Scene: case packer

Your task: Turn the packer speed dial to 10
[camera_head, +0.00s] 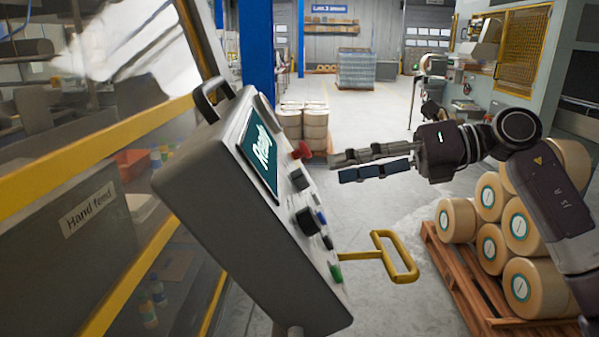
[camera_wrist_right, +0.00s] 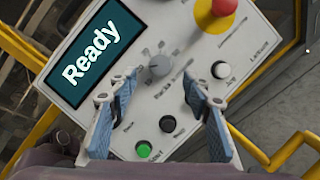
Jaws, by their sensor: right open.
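The speed dial (camera_wrist_right: 160,66) is a small round grey knob ringed by marks on the white control panel (camera_wrist_right: 75,100). It lies between and just beyond my right gripper's spread fingertips in the right wrist view; its setting is too small to read. In the head view the panel, a grey tilted box (camera_head: 215,175), shows at a steep angle. My right gripper (camera_head: 338,167) is open and empty to the right of the panel face, apparently apart from it. It also shows in the wrist view (camera_wrist_right: 160,78). My left gripper is not in view.
The screen (camera_wrist_right: 92,50) reads "Ready". A yellow handle (camera_head: 411,264) juts out below. A pallet (camera_head: 455,280) of rolls stands right.

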